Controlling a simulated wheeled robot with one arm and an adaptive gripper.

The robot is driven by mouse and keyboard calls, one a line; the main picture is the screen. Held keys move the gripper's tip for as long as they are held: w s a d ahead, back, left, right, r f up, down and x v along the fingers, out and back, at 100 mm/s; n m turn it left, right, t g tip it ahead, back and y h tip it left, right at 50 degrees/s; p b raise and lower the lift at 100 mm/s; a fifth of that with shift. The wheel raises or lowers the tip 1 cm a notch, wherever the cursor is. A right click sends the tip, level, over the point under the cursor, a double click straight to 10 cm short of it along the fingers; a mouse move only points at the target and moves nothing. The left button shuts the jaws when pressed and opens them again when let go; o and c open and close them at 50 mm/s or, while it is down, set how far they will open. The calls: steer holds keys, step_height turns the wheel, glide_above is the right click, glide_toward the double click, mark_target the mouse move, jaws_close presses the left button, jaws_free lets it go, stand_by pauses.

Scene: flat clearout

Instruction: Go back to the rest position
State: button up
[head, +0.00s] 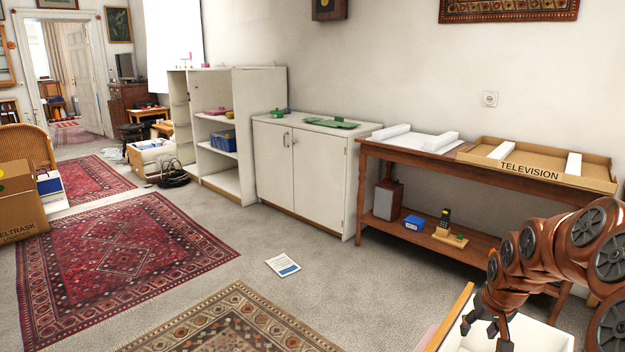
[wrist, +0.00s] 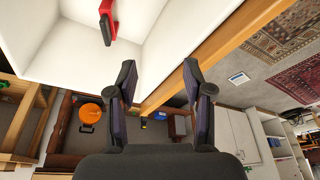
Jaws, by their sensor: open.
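My copper-coloured arm is folded at the lower right of the head view. My gripper (head: 485,328) points down there, above a white open box (head: 535,335) with a wooden edge. In the wrist view my gripper (wrist: 158,78) has its two dark fingers spread apart with nothing between them. The white box (wrist: 165,50) fills the top of that view. A red and black object (wrist: 107,22) lies in it, clear of the fingers.
A wooden table (head: 365,172) carries a cardboard television tray (head: 606,184). A white cabinet (head: 272,170) and open shelf (head: 262,95) stand further left. A booklet (head: 283,265) lies on the floor. An orange round object (wrist: 91,112) shows in the wrist view. The rugs (head: 125,250) are largely clear.

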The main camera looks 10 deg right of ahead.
steer(key=s+a+r+n+g+p, duration=0.1)
steer(key=s+a+r+p, duration=0.25)
steer(key=a+r, duration=0.25)
steer(key=s+a+r+n+y+p, duration=0.1)
steer(key=s+a+r+p, duration=0.25)
steer(key=a+r, duration=0.25)
steer(key=s+a+r+n+g+p, duration=0.1)
steer(key=s+a+r+p, duration=0.2)
steer(key=a+r+p, duration=0.25)
steer(key=s+a+r+g+p, duration=0.1)
steer(key=s+a+r+p, duration=0.4)
steer(key=s, duration=0.4)
steer(key=s+a+r+n+g+p, duration=0.1)
steer(key=s+a+r+g+p, duration=0.1)
steer(key=s+a+r+p, duration=0.3)
steer(key=s+r+p, duration=0.2)
steer(key=s+r, duration=0.1)
steer(key=s, duration=0.1)
steer(key=shift+r, duration=0.4)
